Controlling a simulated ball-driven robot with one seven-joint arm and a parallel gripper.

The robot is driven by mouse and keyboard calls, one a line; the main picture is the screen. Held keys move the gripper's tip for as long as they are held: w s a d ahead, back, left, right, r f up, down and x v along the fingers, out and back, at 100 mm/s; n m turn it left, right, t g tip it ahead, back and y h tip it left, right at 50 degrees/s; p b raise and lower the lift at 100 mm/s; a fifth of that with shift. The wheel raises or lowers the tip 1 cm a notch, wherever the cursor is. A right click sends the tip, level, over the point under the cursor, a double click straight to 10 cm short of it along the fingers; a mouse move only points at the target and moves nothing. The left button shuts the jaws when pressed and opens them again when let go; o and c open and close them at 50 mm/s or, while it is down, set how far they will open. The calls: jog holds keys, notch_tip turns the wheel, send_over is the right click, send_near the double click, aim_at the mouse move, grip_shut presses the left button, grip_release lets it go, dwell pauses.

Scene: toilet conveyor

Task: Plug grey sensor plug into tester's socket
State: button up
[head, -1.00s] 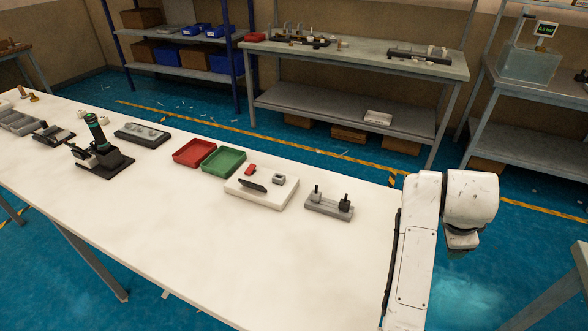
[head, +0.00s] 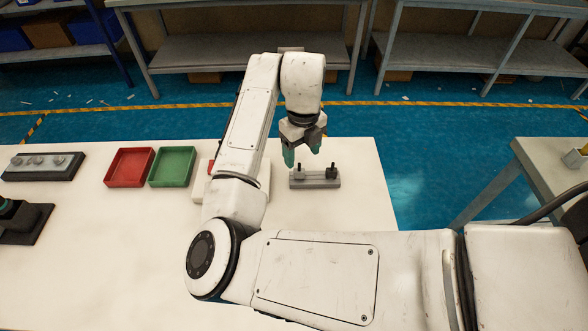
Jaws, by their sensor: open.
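A grey block (head: 314,183) on the white table holds two small upright plugs, a left one (head: 300,171) and a right one (head: 331,172). Both look dark at this size, so I cannot tell which is the grey sensor plug. My gripper (head: 302,152) has green fingertips, is open and empty, and hangs pointing down above and slightly behind the block, apart from the plugs. The white tester (head: 264,182) is left of the block. My arm covers most of it, including its socket; a bit of its red part (head: 211,167) shows.
A red tray (head: 128,167) and a green tray (head: 172,167) lie left of the tester. A dark fixture plate (head: 42,166) is farther left. The table is clear right of the block, up to its right edge. Another bench (head: 555,170) stands at the right.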

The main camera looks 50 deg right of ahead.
aim_at(299, 163)
jog(key=shift+w+a+f+p, duration=0.15)
jog(key=shift+f+p, duration=0.3)
jog(key=shift+f, duration=1.35)
jog(key=shift+w+f+p, duration=0.1)
jog(key=shift+f+p, duration=0.35)
jog(key=shift+f, duration=1.35)
jog(key=c, duration=1.1)
jog(key=shift+r, duration=0.1)
